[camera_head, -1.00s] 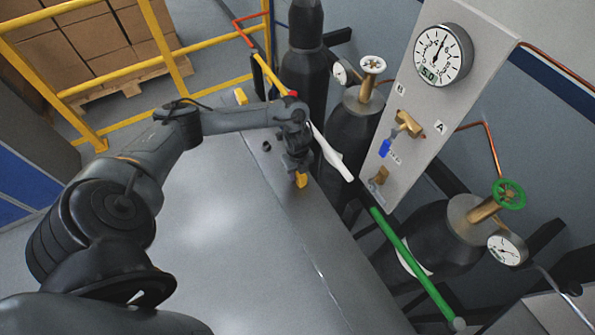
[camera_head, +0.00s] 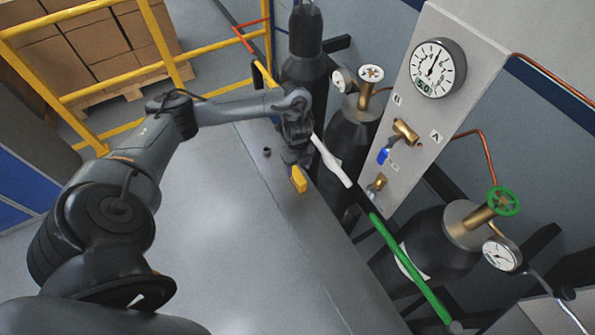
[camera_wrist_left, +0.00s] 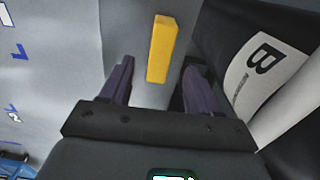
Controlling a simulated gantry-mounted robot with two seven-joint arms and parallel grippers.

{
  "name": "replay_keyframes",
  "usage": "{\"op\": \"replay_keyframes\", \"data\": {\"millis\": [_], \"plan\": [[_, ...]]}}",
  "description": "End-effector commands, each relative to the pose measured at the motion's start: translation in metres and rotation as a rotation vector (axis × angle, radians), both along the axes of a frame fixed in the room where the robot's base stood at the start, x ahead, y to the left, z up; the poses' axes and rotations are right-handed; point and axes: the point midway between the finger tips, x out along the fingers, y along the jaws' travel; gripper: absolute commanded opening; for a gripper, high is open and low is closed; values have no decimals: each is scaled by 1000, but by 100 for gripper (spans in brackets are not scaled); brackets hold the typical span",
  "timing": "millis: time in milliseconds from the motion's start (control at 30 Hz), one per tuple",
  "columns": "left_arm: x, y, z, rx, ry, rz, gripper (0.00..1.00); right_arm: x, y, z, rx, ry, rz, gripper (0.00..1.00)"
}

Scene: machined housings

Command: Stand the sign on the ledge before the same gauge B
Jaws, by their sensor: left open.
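A small yellow block (camera_head: 299,180), which may be the sign, is on the grey ledge (camera_head: 322,240) in the head view. My left gripper (camera_head: 297,164) is open just behind and above it. In the left wrist view the yellow block (camera_wrist_left: 161,50) shows between the two open fingers, apart from both. Gauge B is likely the small round dial (camera_head: 338,80) by the white-wheeled valve on the left cylinder. A white label with a black B (camera_wrist_left: 262,68) is on a dark cylinder right of the fingers. My right gripper is not in view.
A grey panel (camera_head: 415,150) carries a large gauge (camera_head: 437,68), brass valves and letters A and B. A white bar (camera_head: 331,160) and a green bar (camera_head: 410,262) run along the cylinders beside the ledge.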

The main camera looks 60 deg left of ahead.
Motion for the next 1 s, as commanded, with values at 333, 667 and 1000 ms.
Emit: {"op": "replay_keyframes", "data": {"millis": [333,667,1000], "plan": [[0,0,47,1,-1,0,62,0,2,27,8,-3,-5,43],[0,0,50,0,1,1,62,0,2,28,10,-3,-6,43],[0,0,50,0,1,1,62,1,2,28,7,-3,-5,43]]}}
